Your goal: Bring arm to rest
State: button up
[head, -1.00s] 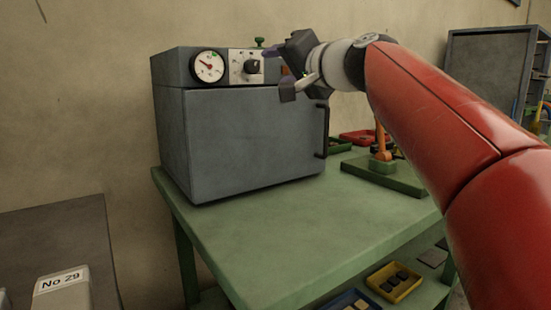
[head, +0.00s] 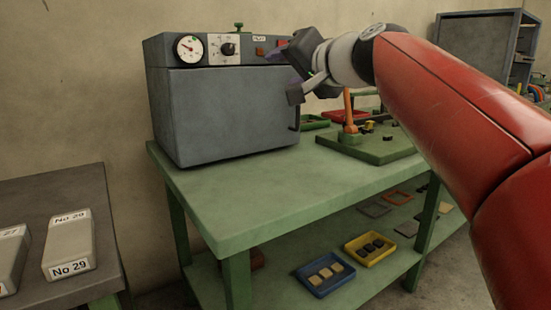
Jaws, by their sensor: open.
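My gripper (head: 294,72) is at the end of my red arm, in the upper middle of the head view. Its dark fingers are apart and I see nothing between them. It appears in front of the right part of a grey oven-like cabinet (head: 225,115), covering part of its panel and its handle side. I cannot tell whether the gripper touches the cabinet. The cabinet door is shut. Its panel carries a dial gauge (head: 189,48) and a black knob (head: 228,49).
The cabinet stands on a green table (head: 220,200). A green board with an orange post (head: 348,112) is to its right. A blue tray (head: 325,276) and a yellow tray (head: 370,250) lie on the lower shelf. Labelled grey blocks (head: 68,245) sit at left. The table front is clear.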

jog(key=s+d+f+n+g+h, duration=0.1)
jog(key=s+d+f+g+h, duration=0.1)
jog(key=s+f, duration=0.7)
jog(key=s+d+f+n+g+h, duration=0.1)
jog(key=s+d+f+g+h, duration=0.2)
jog(key=f, duration=1.4)
jog(key=s+d+f+g+h, duration=0.3)
jog(key=s+d+f, duration=0.5)
jog(key=s+f, duration=0.5)
jog(key=shift+s+f+n+h, duration=0.4)
jog(key=shift+s+h, duration=0.1)
jog(key=shift+s, duration=0.5)
jog(key=shift+a+r, duration=0.1)
